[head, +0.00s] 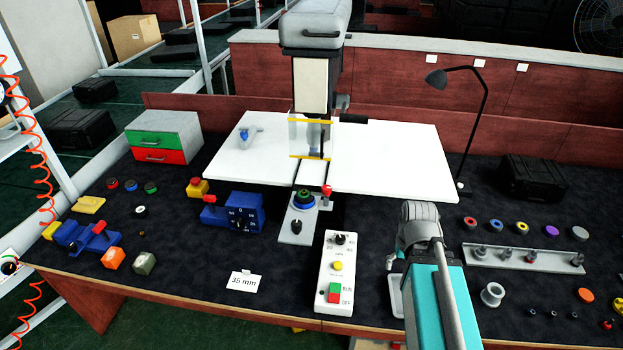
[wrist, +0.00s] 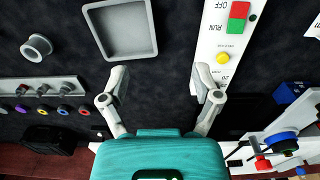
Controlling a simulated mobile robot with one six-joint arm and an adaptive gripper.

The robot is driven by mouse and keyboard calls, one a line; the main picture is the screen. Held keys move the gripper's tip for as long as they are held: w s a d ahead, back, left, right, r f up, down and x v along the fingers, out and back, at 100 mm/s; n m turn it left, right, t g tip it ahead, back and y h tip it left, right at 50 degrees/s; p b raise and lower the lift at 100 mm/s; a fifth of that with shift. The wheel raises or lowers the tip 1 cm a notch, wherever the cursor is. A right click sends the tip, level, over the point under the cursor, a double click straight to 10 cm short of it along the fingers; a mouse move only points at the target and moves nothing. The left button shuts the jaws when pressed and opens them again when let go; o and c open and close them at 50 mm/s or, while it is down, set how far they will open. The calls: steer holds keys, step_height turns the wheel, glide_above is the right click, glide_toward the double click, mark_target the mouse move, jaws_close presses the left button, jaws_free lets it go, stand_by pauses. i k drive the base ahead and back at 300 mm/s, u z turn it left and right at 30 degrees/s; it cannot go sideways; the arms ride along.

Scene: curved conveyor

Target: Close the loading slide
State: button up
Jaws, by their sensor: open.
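The loading slide looks to be the narrow grey plate (head: 289,236) that sticks out toward the front from under the machine (head: 312,85). It carries a black knob, a blue round part (head: 302,201) and a red-knobbed lever (head: 327,191). In the wrist view the blue round part (wrist: 281,143) and a red knob (wrist: 262,163) show at the lower right. My gripper (wrist: 162,98) is open and empty, its fingers wide apart above the dark bench.
A white control panel (head: 335,275) stands between my arm and the slide. A grey tray (wrist: 126,30) lies near my gripper. A blue box (head: 240,211) is left of the slide. A rack of small posts (head: 522,257) is at right. A lamp (head: 484,125) stands behind.

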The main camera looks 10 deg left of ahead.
mark_target(299, 226)
steer(key=z, duration=0.3)
steer(key=k, duration=0.85)
steer(key=u, duration=0.4)
steer(key=i, duration=0.5)
steer(key=z, duration=0.1)
